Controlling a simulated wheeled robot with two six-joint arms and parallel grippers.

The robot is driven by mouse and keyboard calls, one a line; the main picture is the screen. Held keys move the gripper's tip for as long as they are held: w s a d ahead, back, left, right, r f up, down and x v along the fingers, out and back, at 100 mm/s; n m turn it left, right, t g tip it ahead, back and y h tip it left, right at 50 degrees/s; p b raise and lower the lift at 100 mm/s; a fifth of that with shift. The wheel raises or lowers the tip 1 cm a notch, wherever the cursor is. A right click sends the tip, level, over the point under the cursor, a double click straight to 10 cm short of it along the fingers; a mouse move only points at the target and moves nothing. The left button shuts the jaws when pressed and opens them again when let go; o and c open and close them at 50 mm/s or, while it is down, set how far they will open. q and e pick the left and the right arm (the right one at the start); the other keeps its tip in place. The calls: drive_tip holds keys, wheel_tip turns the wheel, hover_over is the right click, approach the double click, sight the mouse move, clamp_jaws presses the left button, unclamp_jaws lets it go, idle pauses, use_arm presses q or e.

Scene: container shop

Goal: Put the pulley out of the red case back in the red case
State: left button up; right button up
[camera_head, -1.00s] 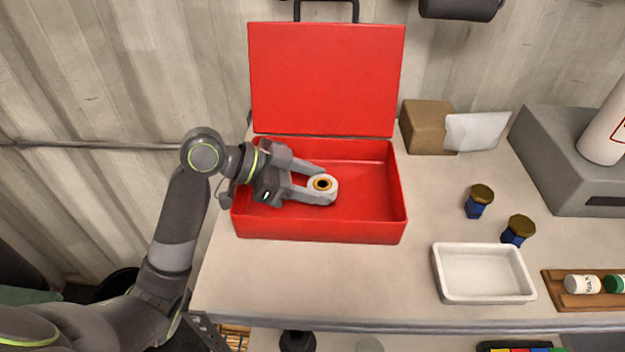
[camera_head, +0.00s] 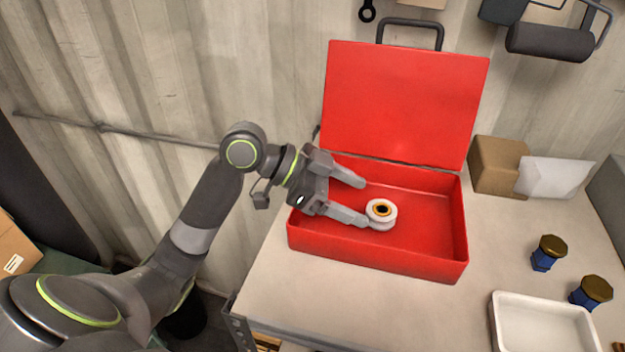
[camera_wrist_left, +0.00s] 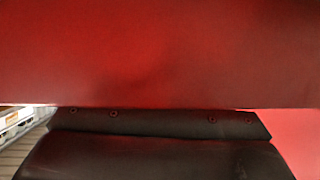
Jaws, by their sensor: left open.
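The red case (camera_head: 377,258) stands on the counter with its lid (camera_head: 405,105) raised. The white pulley (camera_head: 381,214) with an orange and black centre lies inside the case, towards its front left. My left gripper (camera_head: 364,203) is open over the case, its fingers apart and its tips beside the pulley. The near fingertip is close to the pulley's left side; I cannot tell whether they touch. The left wrist view shows mostly a red surface (camera_wrist_left: 160,55) above the dark gripper body. The pulley does not show there. My right gripper is not in view.
A cardboard box (camera_head: 497,166) and a white packet (camera_head: 554,178) stand right of the case. Two blue jars with brown lids (camera_head: 548,253) (camera_head: 591,292) and a white tray (camera_head: 545,325) are at the right. The counter in front of the case is clear.

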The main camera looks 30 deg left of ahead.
use_arm(q)
drive_tip(key=b+v, duration=0.2)
drive_tip(key=v, duration=0.4)
drive_tip(key=shift+a, duration=0.25)
drive_tip(key=shift+v, duration=0.8)
drive_tip(key=shift+s+d+r, duration=0.1)
